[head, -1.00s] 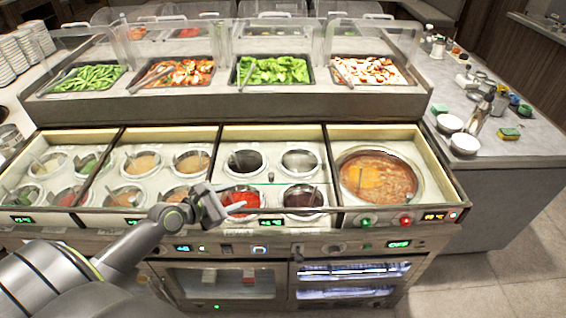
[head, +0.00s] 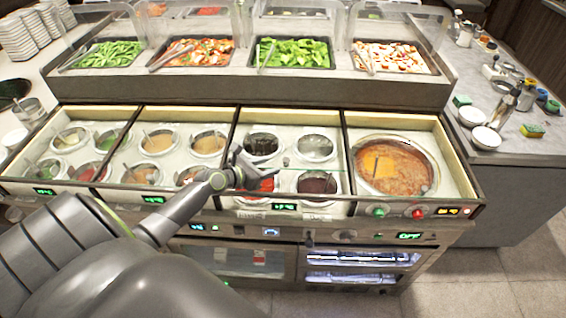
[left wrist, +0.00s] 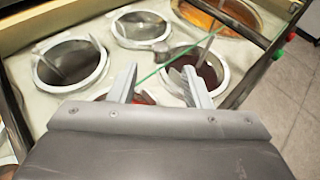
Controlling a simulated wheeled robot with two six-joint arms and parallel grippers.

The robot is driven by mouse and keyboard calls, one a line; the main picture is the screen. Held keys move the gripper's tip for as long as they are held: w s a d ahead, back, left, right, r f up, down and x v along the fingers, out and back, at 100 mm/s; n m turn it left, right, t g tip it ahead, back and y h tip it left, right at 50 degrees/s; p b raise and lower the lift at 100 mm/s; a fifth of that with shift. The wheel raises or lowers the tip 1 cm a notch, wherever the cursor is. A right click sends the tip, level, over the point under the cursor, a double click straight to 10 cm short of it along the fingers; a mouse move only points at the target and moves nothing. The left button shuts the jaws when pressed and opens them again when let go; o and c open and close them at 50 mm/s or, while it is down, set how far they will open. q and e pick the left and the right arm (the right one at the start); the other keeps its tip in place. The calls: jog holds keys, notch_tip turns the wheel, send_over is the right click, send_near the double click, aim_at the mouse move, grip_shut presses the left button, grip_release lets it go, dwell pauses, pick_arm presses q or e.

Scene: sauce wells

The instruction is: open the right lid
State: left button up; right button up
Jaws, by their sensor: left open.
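The sauce counter holds several round wells in framed bays. A thin green glass edge (head: 310,169), apparently the front of a clear lid, crosses the third bay, between its back and front wells. The clear pane is hard to make out. The same edge (left wrist: 158,70) runs slantwise between my fingers in the left wrist view. My left gripper (head: 259,170) is over the front of this bay, above the red sauce well (head: 266,186). Its fingers (left wrist: 160,83) are open, on either side of the edge, with nothing visibly gripped; I cannot tell contact. My right gripper is not in view.
A large soup pot (head: 393,167) fills the right bay. A dark divider (head: 350,150) separates it from the third bay. Food trays under clear guards stand behind. White bowls (head: 486,138) are on the right counter; the floor at right is clear.

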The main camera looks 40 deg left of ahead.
aim_at(284, 162)
pick_arm(q)
jog(key=b+x, duration=0.1)
jog(key=x, duration=0.6)
jog(key=shift+w+d, duration=0.15)
jog(key=shift+w, duration=0.05)
grip_shut()
